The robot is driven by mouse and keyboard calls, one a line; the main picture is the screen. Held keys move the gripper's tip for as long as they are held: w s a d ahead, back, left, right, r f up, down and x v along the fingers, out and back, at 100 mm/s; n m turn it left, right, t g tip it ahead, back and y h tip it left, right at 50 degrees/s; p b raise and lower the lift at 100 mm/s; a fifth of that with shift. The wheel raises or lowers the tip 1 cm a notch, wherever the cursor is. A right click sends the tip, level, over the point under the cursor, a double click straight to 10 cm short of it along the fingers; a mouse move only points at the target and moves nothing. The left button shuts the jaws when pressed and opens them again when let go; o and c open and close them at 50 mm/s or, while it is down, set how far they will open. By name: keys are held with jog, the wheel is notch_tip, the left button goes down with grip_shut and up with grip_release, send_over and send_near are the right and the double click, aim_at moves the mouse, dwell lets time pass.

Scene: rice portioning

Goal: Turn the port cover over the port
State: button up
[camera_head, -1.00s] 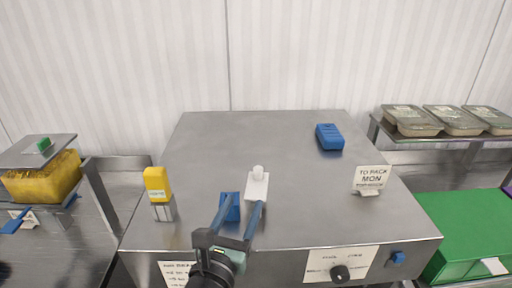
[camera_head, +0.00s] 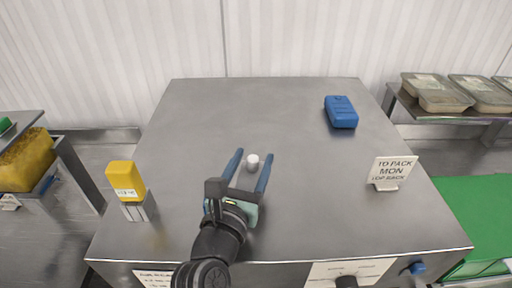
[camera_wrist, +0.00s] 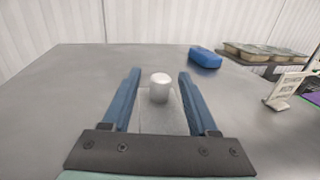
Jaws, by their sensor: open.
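In the wrist view the knob (camera_wrist: 160,88) stands between the two blue fingers, with a gap on each side. My gripper (camera_head: 253,156) is open around the knob and holds nothing. In the head view my gripper hides most of the plate. The port itself cannot be made out in the current frames.
A blue box-shaped device (camera_head: 341,112) lies at the back right of the steel table (camera_head: 200,120). A yellow block on a metal holder (camera_head: 127,182) stands at the left, and a "TO PACK MON" sign (camera_head: 391,172) at the right. Filled trays (camera_head: 440,96) stand on a rack beyond.

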jog(key=shift+w+d, duration=0.1)
jog(key=shift+w, duration=0.15)
jog(key=shift+s+r, duration=0.1)
jog(key=shift+s, duration=0.05)
grip_shut()
dwell(1.3)
